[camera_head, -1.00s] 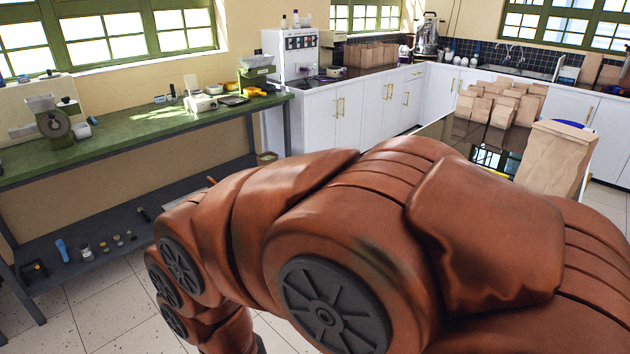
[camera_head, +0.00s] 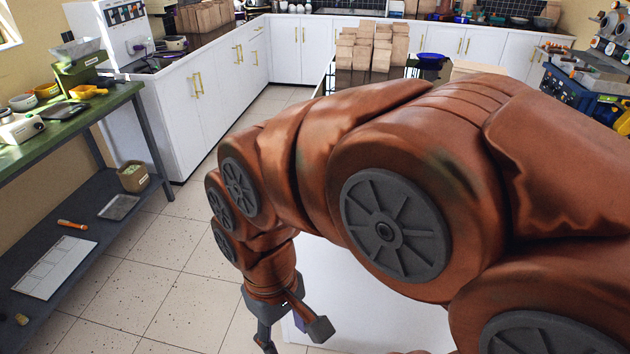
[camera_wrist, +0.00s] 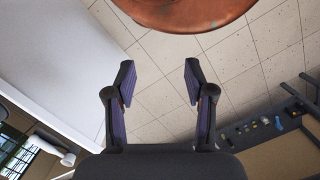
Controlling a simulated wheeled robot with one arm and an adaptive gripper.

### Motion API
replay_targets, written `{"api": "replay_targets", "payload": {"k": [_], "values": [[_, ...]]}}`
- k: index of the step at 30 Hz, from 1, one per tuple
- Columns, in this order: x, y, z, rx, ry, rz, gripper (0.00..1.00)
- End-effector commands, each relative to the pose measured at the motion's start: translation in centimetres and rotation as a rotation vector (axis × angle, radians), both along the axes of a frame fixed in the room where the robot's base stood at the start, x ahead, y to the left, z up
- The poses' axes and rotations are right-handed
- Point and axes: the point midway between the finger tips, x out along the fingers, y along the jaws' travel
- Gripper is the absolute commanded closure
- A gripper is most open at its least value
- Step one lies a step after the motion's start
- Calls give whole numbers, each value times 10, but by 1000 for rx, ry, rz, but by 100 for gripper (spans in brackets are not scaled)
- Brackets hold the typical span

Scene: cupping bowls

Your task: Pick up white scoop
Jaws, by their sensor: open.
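I cannot make out a white scoop in either view. My gripper (camera_head: 290,334) hangs low at the bottom of the head view, above the tiled floor and beside a white surface (camera_head: 360,290). In the wrist view my gripper (camera_wrist: 159,78) is open, its two dark fingers apart with only floor tiles between them. It holds nothing. My arm hides much of the middle and right of the head view.
A green-topped bench (camera_head: 115,98) stands at left, with a yellow scoop-like item (camera_head: 88,91) on it and a grey lower shelf (camera_head: 100,240). White cabinets (camera_head: 205,100) line the back. Paper bags (camera_head: 372,48) stand on a dark counter. Floor (camera_head: 165,265) between is clear.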

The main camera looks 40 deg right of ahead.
Motion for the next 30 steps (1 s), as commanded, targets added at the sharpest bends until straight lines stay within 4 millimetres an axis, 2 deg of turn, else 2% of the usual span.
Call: {"api": "replay_targets", "payload": {"k": [5,8,11,17,23,29,30], "values": [[43,-7,8,61,-22,70,46],[76,-17,13,105,-50,119,46],[108,-31,17,144,-82,167,46],[167,-72,19,211,-157,262,46],[218,-131,15,249,-250,348,46],[254,-205,3,258,-350,426,46],[260,-223,1,254,-372,441,46]]}}
